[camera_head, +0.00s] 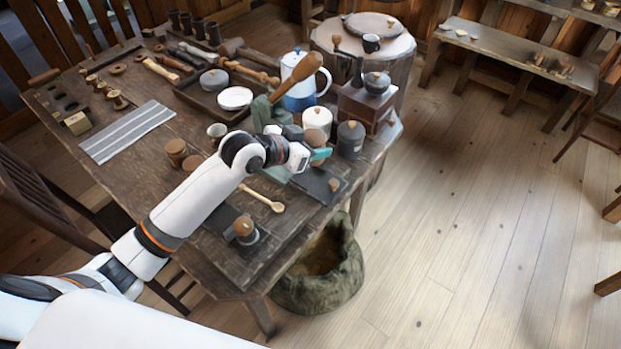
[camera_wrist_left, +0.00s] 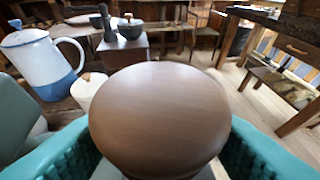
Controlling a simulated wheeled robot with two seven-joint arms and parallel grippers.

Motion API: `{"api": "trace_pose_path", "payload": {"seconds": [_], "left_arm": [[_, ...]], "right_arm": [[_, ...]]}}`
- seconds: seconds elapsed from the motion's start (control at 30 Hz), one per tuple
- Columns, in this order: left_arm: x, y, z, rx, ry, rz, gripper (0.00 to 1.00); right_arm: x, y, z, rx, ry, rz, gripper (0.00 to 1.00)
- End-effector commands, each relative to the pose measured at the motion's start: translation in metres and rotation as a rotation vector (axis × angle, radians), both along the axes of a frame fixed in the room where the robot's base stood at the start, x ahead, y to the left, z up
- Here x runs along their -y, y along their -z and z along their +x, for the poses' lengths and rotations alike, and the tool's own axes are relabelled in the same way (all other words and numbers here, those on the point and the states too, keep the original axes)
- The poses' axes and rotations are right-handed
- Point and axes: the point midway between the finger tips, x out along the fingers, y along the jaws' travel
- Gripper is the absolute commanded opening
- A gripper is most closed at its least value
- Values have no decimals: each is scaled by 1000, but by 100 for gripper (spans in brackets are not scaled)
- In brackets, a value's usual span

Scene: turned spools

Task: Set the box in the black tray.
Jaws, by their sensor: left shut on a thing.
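My left gripper (camera_head: 318,155) is over the right part of the table. In the left wrist view its teal fingers (camera_wrist_left: 240,148) are shut on a round thing with a smooth brown wooden top, which I take as the box (camera_wrist_left: 160,115). Its lower part is hidden, and in the head view the gripper largely hides it. A dark flat piece (camera_head: 312,185) lies below the gripper near the table's edge and may be the black tray; I cannot tell whether it has a rim. A small brown round thing (camera_head: 334,184) shows at it. My right gripper is not in view.
A white canister (camera_head: 317,117), a dark canister (camera_head: 350,139), a blue-and-white pot (camera_head: 300,82) and a grinder (camera_head: 366,106) stand close beyond the gripper. A wooden spoon (camera_head: 262,198) lies nearer.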

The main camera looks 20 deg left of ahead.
Motion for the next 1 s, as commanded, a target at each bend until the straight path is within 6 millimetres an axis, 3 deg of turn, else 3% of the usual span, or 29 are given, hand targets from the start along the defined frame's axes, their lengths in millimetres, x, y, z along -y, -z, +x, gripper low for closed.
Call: {"api": "trace_pose_path", "payload": {"seconds": [0.17, 0.43, 0.67, 0.83, 1.0], "left_arm": [[-6, -5, 14, 2, 19, -3, 24], [-6, 42, 14, 0, 19, -3, 24], [-6, 60, 14, 3, 20, -3, 24], [-6, 85, 14, 2, 18, -5, 24], [-6, 88, 14, 5, 20, -3, 24]], "right_arm": [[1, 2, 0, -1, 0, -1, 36], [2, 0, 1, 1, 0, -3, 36], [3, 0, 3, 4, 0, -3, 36], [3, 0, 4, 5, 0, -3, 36], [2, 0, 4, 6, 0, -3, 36]]}}
